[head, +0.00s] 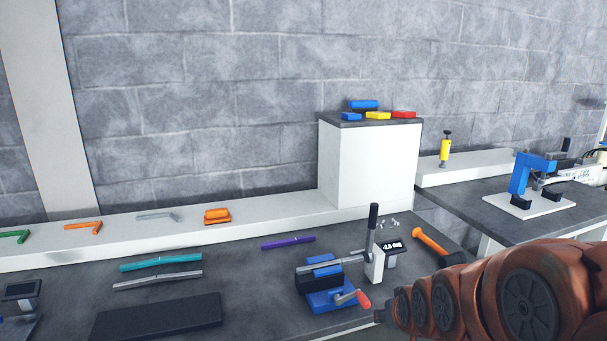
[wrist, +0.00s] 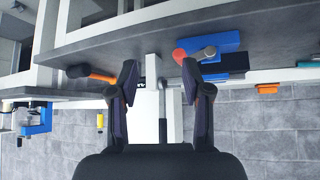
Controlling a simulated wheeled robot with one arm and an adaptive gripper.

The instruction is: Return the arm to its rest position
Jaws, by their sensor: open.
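My arm (head: 530,295) is the rust-orange set of links at the lower right of the head view. In the wrist view my gripper (wrist: 160,78) has its two dark fingers well apart, with nothing held between them. That view is upside down. Beyond the fingers stand the grey upright post of the bench device and the bench edge. The blue vise (head: 330,297) with a red-tipped handle sits on the bench left of my arm in the head view; it also shows in the wrist view (wrist: 225,42), right of the fingers. My gripper's fingers cannot be made out in the head view.
Teal (head: 160,262), grey and purple (head: 288,242) strips lie on the bench. A white block (head: 370,160) stands behind; a blue press (head: 530,175) is on the right-hand table.

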